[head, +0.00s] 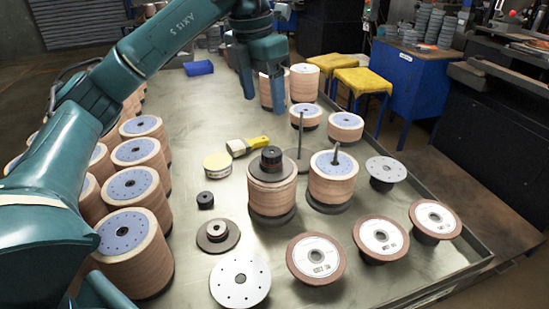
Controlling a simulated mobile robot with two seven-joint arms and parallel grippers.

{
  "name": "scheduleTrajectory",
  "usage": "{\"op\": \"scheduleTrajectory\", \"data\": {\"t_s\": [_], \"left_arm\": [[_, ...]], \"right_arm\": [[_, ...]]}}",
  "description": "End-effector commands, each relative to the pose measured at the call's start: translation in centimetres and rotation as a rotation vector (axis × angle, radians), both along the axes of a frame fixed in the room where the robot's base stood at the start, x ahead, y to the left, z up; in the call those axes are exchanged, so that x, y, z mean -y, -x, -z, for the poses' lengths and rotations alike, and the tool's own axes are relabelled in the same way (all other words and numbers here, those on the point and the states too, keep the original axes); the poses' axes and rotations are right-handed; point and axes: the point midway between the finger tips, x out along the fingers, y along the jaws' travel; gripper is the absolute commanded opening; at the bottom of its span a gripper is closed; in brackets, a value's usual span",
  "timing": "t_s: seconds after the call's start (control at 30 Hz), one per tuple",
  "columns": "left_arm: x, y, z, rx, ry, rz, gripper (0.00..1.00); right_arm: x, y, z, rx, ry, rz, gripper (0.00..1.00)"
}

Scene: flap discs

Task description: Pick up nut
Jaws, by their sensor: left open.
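A small black nut-like cylinder (205,200) stands on the metal table, left of the middle stacks. Another black nut (271,155) sits on top of a disc stack (270,193) with a dark plate. A spindle (336,152) sticks up from the stack (333,178) to its right, with no nut visible on it. My left gripper (264,98) is open, pointing down over the far part of the table, in front of a disc stack there. It is well beyond both nuts, and nothing shows between its fingers. My right gripper is not in view.
Tall disc stacks (130,247) line the left side. A yellow-handled brush (249,145) and a round tin (217,164) lie mid-table. Several loose flap discs (381,238) lie at the front right. A raised edge (440,175) bounds the table's right. Yellow stools (361,80) stand beyond.

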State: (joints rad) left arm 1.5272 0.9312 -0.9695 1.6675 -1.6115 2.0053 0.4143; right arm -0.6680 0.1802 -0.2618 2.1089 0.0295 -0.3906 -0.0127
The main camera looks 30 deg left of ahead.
Motion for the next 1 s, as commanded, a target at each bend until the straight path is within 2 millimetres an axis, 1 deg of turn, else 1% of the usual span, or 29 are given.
{"op": "scheduleTrajectory", "data": {"t_s": [0.07,0.17,0.2,0.4,0.5,0.67,0.8,0.9,1.0], "left_arm": [[0.0,0.1,0.6,0.001,0.003,-0.019,0.67],[0.1,-0.1,2.3,-0.001,0.004,-0.022,0.67],[0.1,-0.2,3.2,-0.002,0.004,-0.022,0.67],[0.1,-0.7,6.3,0.0,0.002,-0.023,0.67],[0.2,-0.9,7.3,0.001,0.003,-0.022,0.67],[0.1,-1.1,8.3,0.002,0.002,-0.022,0.67],[-0.2,-1.5,10.3,-0.002,0.002,-0.022,0.67],[-0.2,-1.8,11.8,0.0,0.003,-0.021,0.67],[-0.2,-1.9,12.6,0.003,0.003,-0.021,0.67]], "right_arm": [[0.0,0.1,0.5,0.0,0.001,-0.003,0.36],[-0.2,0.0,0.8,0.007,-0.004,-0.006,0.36],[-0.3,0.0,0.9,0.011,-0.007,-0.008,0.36],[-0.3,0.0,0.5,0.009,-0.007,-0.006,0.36],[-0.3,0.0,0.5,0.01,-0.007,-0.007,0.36],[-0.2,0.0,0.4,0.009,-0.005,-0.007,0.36],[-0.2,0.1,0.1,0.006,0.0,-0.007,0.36],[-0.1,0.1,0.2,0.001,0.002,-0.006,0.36],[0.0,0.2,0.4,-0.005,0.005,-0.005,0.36]]}}
